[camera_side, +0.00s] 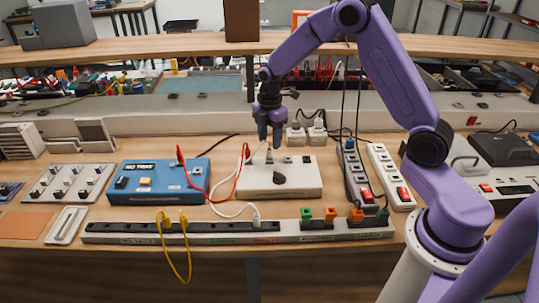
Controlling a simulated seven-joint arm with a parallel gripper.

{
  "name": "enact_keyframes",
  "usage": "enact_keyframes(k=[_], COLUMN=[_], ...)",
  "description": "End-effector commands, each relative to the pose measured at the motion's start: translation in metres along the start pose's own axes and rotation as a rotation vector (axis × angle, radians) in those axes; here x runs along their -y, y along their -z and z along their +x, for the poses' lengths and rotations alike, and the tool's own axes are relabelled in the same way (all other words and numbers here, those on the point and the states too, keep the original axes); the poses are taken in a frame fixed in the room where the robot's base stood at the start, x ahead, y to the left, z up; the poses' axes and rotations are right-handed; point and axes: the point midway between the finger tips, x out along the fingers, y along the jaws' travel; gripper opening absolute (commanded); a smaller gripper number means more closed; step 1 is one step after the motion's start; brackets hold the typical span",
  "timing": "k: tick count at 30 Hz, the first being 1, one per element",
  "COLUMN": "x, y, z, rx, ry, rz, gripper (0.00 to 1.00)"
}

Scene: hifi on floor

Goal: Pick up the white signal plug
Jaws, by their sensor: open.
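A white plug (256,218) stands upright at the long grey socket strip (210,238). A white cable loops from it, left and up, to the top of the white box with a dark knob (306,184). A small pale plug end (269,156) shows on that box, close under my gripper; its shape is too small to tell well. My gripper (270,144) points down over the back left part of the white box. It is open, and its fingers partly hide what is there. I cannot tell whether they touch the pale plug end.
A blue box (150,197) with a red plug (181,157) and red cable stands left of the white box. Yellow plugs (164,216) and coloured plugs sit along the strip. Power strips (391,180) stand right. A grey ledge runs behind. Little bench is free.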

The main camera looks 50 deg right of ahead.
Motion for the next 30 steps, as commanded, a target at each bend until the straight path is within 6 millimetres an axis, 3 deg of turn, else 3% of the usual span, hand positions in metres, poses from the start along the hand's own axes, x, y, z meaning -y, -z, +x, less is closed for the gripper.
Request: enact_keyframes(k=[9,19,20,24,30], x=[0.001,0.000,0.000,0.000,0.000], y=[0.002,0.002,0.002,0.002,0.002], z=[0.042,0.049,0.049,0.049,0.049], rx=[0.000,0.000,0.000,0.000,0.000], ry=[0.003,0.000,0.000,0.001,0.001], rz=[0.000,0.000,0.000,0.000,0.000], gripper=[0.48,0.48,0.45,0.00,0.00])
